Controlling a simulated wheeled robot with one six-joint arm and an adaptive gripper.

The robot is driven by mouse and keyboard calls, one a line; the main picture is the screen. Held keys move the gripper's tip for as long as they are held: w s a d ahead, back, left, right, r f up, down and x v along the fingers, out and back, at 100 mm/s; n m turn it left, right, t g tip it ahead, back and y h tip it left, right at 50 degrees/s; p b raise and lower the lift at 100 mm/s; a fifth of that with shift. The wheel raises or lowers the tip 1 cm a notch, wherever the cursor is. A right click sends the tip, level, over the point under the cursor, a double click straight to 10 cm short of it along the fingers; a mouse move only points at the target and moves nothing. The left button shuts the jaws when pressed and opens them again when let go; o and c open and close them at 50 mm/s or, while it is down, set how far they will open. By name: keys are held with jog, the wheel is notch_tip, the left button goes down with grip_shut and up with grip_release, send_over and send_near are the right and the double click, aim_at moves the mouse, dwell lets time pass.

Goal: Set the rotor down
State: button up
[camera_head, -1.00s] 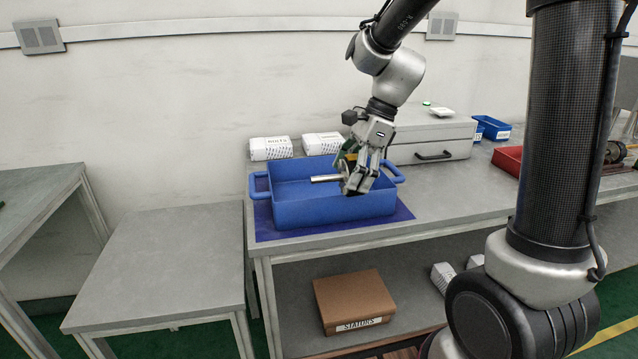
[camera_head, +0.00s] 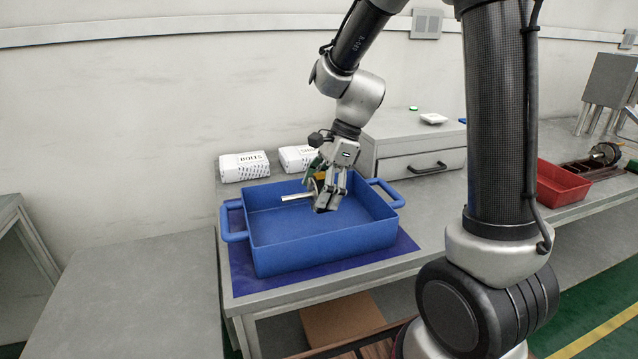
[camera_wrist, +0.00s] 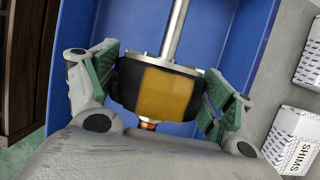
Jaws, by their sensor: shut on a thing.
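The rotor is in my gripper (camera_head: 328,188). In the wrist view its dark and yellow body (camera_wrist: 160,90) sits between the two green-padded fingers, and its steel shaft points away from the wrist. In the head view the silver shaft (camera_head: 296,197) sticks out to the left of the fingers, roughly level. The gripper is shut on the rotor, above the blue bin (camera_head: 325,248). The bin's inside floor looks empty where it shows. Part of the rotor is hidden behind the fingers in the head view.
The bin stands on a dark blue mat (camera_head: 240,283) on the bench. White boxes (camera_head: 244,166) stand behind it, and a grey drawer unit (camera_head: 425,160) stands behind it to the right. A red bin (camera_head: 562,185) is further right. A lower grey table (camera_head: 130,300) is at left.

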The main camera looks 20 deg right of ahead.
jog(key=shift+f, duration=2.35)
jog(key=shift+f, duration=0.1)
jog(key=o, duration=2)
jog(key=shift+f, duration=0.1)
